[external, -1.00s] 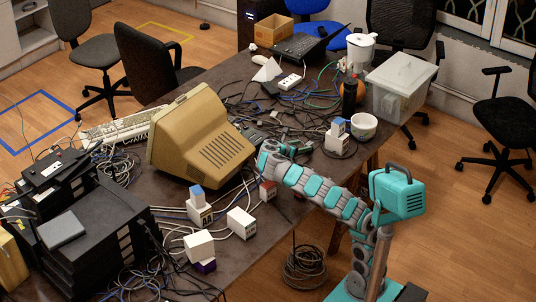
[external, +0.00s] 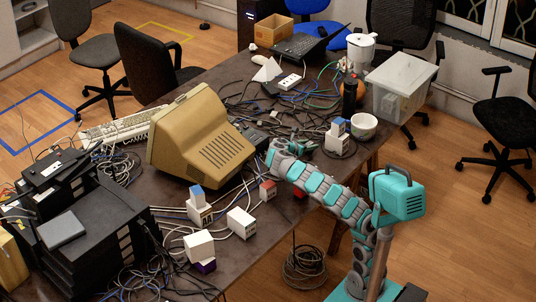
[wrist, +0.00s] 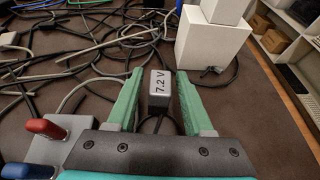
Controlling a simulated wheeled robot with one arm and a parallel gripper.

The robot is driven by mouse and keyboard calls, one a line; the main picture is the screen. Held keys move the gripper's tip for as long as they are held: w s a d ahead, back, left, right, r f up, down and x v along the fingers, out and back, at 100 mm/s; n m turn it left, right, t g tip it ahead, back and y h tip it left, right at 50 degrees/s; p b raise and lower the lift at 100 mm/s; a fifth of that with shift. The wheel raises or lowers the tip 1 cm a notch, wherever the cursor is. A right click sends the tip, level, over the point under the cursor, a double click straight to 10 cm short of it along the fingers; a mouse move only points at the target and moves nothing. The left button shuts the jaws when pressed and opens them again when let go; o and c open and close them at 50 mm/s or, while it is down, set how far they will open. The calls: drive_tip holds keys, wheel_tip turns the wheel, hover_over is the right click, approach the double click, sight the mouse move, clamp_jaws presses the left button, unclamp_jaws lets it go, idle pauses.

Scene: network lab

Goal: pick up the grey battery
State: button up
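The grey battery (wrist: 159,88), a small block marked "7.2 V", shows in the wrist view on the dark table. It lies between the two green fingers of my gripper (wrist: 160,77). The fingers are open, with a narrow gap on each side of the battery. A dark cable loop shows just behind its near end. In the external view my gripper (external: 304,145) is low over the table, right of the beige monitor. I cannot make out the battery there.
White boxes (wrist: 210,45) stand just right of the fingers in the wrist view. A grey block with red and blue parts (wrist: 60,140) is close on the left. Loose cables (wrist: 75,55) cover the table beyond. The beige monitor (external: 203,140) stands left of my arm.

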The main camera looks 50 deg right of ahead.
clamp_jaws()
idle(0.5)
